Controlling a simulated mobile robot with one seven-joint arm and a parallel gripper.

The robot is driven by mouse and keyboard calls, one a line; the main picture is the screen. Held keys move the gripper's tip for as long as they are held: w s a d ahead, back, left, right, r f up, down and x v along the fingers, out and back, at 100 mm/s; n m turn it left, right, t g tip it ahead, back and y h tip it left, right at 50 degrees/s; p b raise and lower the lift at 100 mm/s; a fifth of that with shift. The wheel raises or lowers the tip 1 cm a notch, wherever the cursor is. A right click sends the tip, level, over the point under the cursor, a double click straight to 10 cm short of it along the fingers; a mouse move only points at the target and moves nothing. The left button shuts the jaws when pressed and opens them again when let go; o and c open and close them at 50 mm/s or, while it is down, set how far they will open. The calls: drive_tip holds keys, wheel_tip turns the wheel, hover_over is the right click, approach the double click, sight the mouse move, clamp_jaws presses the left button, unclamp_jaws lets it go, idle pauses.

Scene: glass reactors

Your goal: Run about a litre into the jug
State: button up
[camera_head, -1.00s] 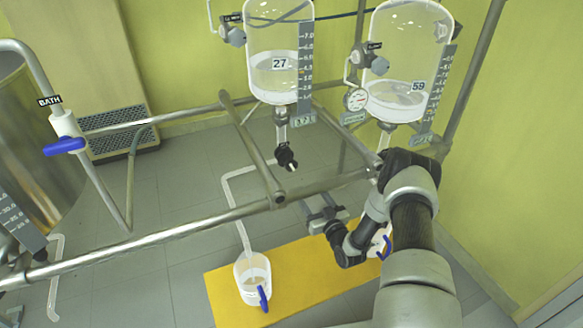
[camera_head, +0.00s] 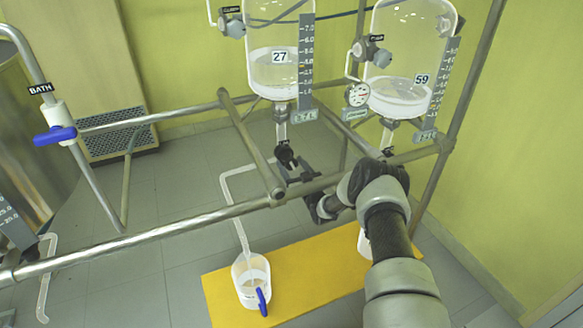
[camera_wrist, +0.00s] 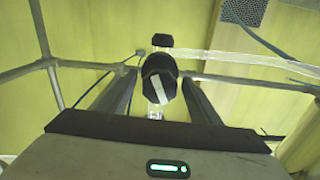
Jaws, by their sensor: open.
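The glass vessel labelled 27 (camera_head: 272,72) hangs at the back centre with clear liquid in its lower part and a graduated scale (camera_head: 305,62) at its right. Below it is a black valve knob (camera_head: 284,154). In the wrist view the knob (camera_wrist: 159,82), with a pale stripe across it, lies between the two fingers of my gripper (camera_wrist: 158,92). My gripper (camera_head: 297,172) is open around or just short of the knob; contact cannot be told. A clear tube runs from the valve down to a white jug (camera_head: 251,281) with a blue handle on the yellow mat.
A second vessel labelled 59 (camera_head: 400,75) hangs to the right. Steel rails (camera_head: 150,239) cross in front of the vessels. A yellow mat (camera_head: 310,268) lies on the floor; another white jug is mostly hidden behind my arm. A blue-handled BATH valve (camera_head: 55,134) is at the left.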

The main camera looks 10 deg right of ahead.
drive_tip(key=shift+c, duration=0.4)
drive_tip(key=c, duration=1)
drive_tip(key=shift+m, duration=0.3)
drive_tip(key=m, duration=0.3)
drive_tip(key=shift+m, duration=0.4)
drive_tip(key=m, duration=0.4)
drive_tip(key=shift+f, duration=0.1)
drive_tip(key=m, duration=0.6)
drive_tip(key=shift+m, duration=0.4)
drive_tip(key=m, duration=0.7)
drive_tip(key=shift+a, duration=0.1)
